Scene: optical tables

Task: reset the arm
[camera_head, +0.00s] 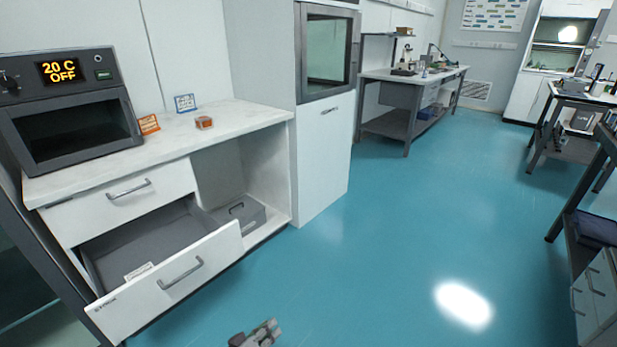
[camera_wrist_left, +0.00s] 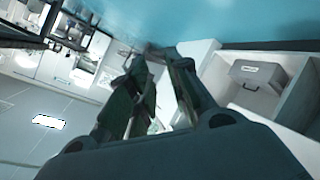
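My left gripper (camera_head: 262,334) shows only in part at the bottom edge of the head view, over the blue floor in front of the open drawer. In the left wrist view its two dark fingers (camera_wrist_left: 162,66) stand apart with a gap between them, and nothing is held. My right gripper is in neither view.
The lower drawer (camera_head: 190,264) of the white cabinet is pulled out and looks empty but for a label. A grey box (camera_head: 240,212) sits in the open bay beside it. An oven (camera_head: 70,118) reading "20 C OFF" stands on the counter (camera_head: 228,117). The floor (camera_head: 400,230) is clear.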

